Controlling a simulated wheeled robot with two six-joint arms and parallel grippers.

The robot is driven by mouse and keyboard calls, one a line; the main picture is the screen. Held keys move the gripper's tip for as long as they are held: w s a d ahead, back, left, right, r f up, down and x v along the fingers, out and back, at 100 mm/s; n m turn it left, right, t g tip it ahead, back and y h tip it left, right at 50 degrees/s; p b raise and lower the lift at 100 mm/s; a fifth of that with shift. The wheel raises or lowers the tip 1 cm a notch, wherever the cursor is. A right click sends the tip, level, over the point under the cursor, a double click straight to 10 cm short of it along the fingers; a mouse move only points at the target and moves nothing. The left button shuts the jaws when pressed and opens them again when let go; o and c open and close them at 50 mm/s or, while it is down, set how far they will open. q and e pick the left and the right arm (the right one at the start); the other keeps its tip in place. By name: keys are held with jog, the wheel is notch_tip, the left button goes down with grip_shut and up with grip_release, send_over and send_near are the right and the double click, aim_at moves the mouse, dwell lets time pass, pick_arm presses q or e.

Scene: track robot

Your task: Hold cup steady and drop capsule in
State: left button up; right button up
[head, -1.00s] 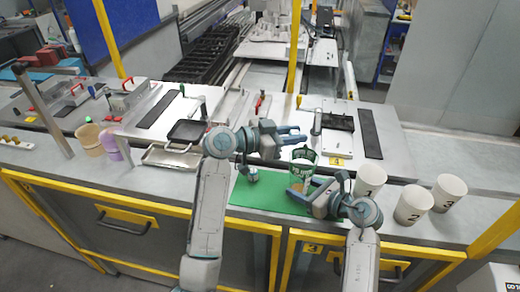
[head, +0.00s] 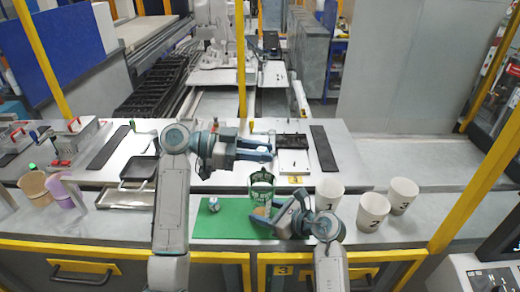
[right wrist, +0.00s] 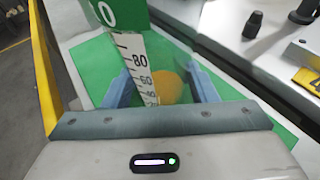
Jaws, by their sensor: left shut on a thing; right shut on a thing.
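A clear cup with green print (head: 262,186) stands on the green mat (head: 236,226) in the head view. My right gripper (head: 265,212) is shut around its lower part. In the right wrist view the cup's scale strip (right wrist: 140,66) is near, with an orange-tan patch (right wrist: 174,88) between the fingers of my right gripper (right wrist: 165,88). My left gripper (head: 271,150) is above and behind the cup in the picture, fingers pointing right. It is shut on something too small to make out. I cannot make out a capsule in its jaws. A small blue-silver object (head: 214,205) lies on the mat.
White cups numbered 1 (head: 328,194), 2 (head: 372,212) and 3 (head: 403,194) stand to the right. A dark tray (head: 138,169), a tan cup (head: 34,186) and a purple cup (head: 66,192) are to the left. The bench at far right is clear.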

pick_arm(q)
jog(key=shift+f, duration=3)
jog(key=o, duration=1)
jog(key=shift+o, duration=0.2)
jog(key=shift+r, duration=3)
pick_arm(e)
jog(key=o, duration=1.1)
